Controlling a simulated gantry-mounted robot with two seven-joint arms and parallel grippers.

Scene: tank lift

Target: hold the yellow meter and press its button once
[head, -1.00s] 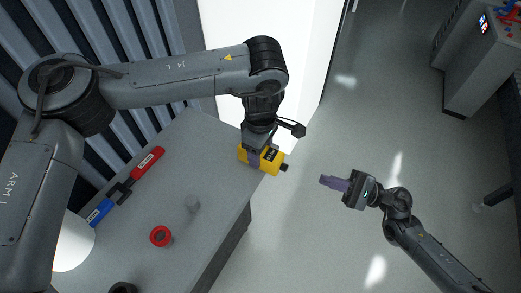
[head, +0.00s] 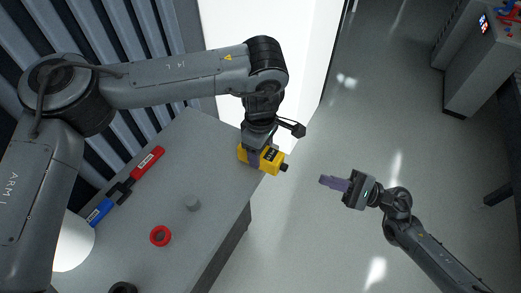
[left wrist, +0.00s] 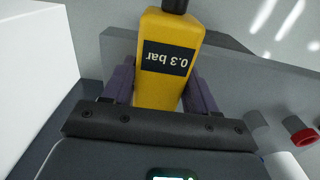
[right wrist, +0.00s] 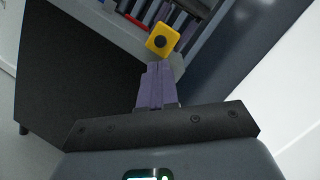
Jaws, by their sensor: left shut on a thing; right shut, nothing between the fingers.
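The yellow meter (head: 270,158) is in my left gripper (head: 254,158), at the far right corner of the grey bench. In the left wrist view the meter (left wrist: 165,90) sits between the purple fingers, and its dark display reads 0.3 bar, upside down. A black knob-like end points right in the head view. My right gripper (head: 334,183) is shut and empty, off the bench to the right of the meter, its fingers pointing left. In the right wrist view the meter's end face (right wrist: 162,40) shows a round black part, just beyond the shut fingertips (right wrist: 155,70), with a gap between.
A white block (head: 285,60) stands behind. Open floor lies to the right, with a grey cabinet (head: 478,75) at the upper right.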

